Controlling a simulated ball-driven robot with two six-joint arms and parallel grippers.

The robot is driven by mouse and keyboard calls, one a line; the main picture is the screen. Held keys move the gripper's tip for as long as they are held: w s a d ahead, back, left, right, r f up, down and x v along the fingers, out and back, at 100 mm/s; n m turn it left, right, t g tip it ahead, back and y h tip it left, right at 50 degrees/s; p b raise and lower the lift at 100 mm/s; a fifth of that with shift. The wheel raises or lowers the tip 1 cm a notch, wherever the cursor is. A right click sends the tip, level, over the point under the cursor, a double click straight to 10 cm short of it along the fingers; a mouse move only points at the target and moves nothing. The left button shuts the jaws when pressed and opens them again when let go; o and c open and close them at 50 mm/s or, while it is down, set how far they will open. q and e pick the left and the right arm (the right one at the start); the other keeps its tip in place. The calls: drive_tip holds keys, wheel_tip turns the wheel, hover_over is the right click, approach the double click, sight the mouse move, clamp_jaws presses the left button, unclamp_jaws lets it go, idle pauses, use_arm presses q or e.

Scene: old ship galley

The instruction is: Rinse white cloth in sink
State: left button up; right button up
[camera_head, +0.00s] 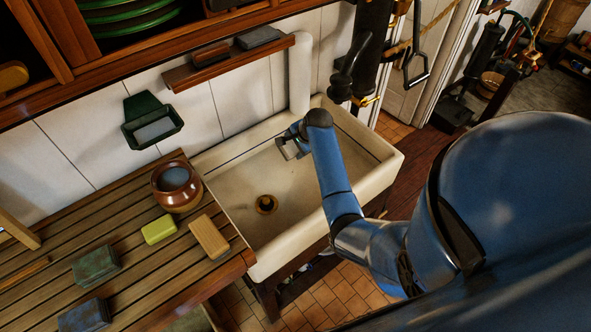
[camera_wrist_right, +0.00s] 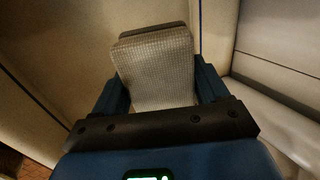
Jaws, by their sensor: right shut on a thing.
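The white sink (camera_head: 250,215) stands in the middle of the head view, with a brass drain (camera_head: 266,204) in its floor. My right gripper (camera_head: 290,147) reaches into the sink near its back wall. In the right wrist view, my right gripper (camera_wrist_right: 160,95) is shut on a whitish woven cloth (camera_wrist_right: 155,65), which looks folded and sticks out past the fingers. The sink's pale walls surround it there. In the head view the cloth is mostly hidden by the gripper. I cannot tell whether the cloth touches the sink. My left gripper is not in view.
A slatted wooden counter (camera_head: 150,245) adjoins the sink on the left. It carries a brown pot (camera_head: 176,186), a yellow-green sponge (camera_head: 159,229), a wooden block (camera_head: 209,237) and dark folded pieces (camera_head: 96,265). A wall shelf (camera_head: 225,62) and a dark pump (camera_head: 365,55) stand behind the sink.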

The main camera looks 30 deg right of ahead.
sight(289, 151)
drive_tip(key=shift+r, duration=2)
drive_tip(key=shift+s+a+f+n+y, duration=0.2)
drive_tip(key=shift+s+n+y, duration=0.1)
drive_tip(key=shift+n, duration=0.25)
drive_tip(key=shift+s+a+f+n+y, duration=0.1)
drive_tip(key=shift+s+a+n+y, duration=0.15)
drive_tip(key=shift+n, duration=0.3)
drive_tip(key=a+n, duration=0.1)
drive_tip(key=s+a+n+y, duration=0.1)
drive_tip(key=n, duration=0.1)
drive_tip(key=shift+s+f+g+y, duration=0.2)
drive_tip(key=shift+f+g+y, duration=0.05)
drive_tip(key=shift+f+g, duration=0.15)
drive_tip(key=s+a+f+n+g+y+b, duration=0.1)
drive_tip(key=s+a+f+n+g+b, duration=0.1)
drive_tip(key=a+f+n+b, duration=0.4)
drive_tip(key=s+a+f+n+g+y+b, duration=0.1)
drive_tip(key=a+f+n+g+b, duration=0.2)
drive_tip(key=a+f+n+b, duration=0.3)
drive_tip(key=a+b, duration=0.3)
drive_tip(key=shift+s+f+y+b, duration=0.3)
drive_tip(key=shift+s+y+b, duration=0.05)
drive_tip(key=shift+y+b, duration=0.05)
